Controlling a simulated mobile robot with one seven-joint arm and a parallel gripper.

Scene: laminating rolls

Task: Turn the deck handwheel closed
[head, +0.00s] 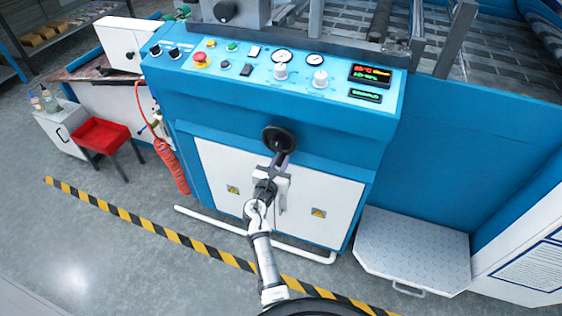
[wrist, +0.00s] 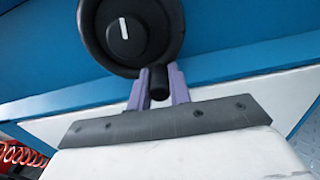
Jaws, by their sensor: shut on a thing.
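The black handwheel (head: 278,139) sits on the front of the blue machine, below its sloped control panel. In the wrist view the handwheel (wrist: 130,34) shows a round hub with a white line that stands nearly upright. Its short black handle (wrist: 159,84) sticks out at the bottom of the rim. My gripper (wrist: 158,86) has its two purple fingers on either side of this handle, shut on it. In the head view my gripper (head: 278,160) reaches up to the wheel's lower edge and hides part of it.
The control panel (head: 235,62) carries knobs, gauges and a red button above the wheel. White cabinet doors (head: 325,205) lie behind my arm. A red coiled hose (head: 172,165) hangs at the left, near a red stool (head: 100,134). A metal step (head: 412,245) stands at the right.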

